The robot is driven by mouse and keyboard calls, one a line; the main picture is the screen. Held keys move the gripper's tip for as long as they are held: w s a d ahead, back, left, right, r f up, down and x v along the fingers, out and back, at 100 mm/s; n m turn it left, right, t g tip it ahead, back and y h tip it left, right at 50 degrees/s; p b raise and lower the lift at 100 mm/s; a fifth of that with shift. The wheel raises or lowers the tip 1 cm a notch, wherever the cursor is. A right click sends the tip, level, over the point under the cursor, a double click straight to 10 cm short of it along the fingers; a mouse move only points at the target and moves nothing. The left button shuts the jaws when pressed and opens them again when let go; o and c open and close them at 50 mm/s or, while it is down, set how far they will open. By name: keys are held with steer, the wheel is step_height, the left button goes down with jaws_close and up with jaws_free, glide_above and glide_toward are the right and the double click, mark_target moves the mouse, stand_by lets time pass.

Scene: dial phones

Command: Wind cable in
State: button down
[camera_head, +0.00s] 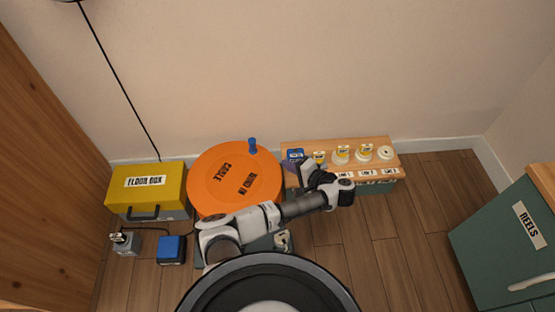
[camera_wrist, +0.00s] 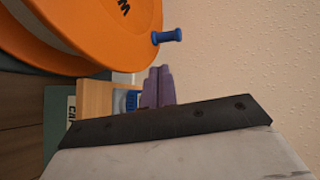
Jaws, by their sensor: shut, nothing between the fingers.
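A large orange reel (camera_head: 212,190), lettered with "CABLE" and "WIND IN", lies face up at the middle left. A blue peg handle (camera_head: 252,146) stands up near its far right rim. In the wrist view, the reel (camera_wrist: 85,30) fills the upper left and the blue handle (camera_wrist: 167,36) sticks out from its edge. My gripper (camera_head: 307,170) is right of the reel and lower right of the handle, by the wooden shelf's left end. Its purple fingers (camera_wrist: 158,84) are shut and empty, apart from the handle. My arm hides the reel's near edge.
A blue block (camera_head: 171,249) is in front. A green reels cabinet (camera_head: 500,250) stands right.

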mark_target(262, 157)
steer(key=b+x, duration=0.1)
steer(key=x, duration=0.2)
steer(key=b+x, duration=0.1)
steer(key=x, duration=0.3)
steer(key=b+x, duration=0.2)
steer(key=x, duration=0.2)
steer(key=shift+w+a+r, duration=0.15)
steer(key=shift+w+r, duration=0.05)
steer(key=shift+w, duration=0.1)
steer(key=shift+w+a, duration=0.5)
steer(key=shift+w, duration=0.05)
steer(key=shift+w+a+r, duration=0.1)
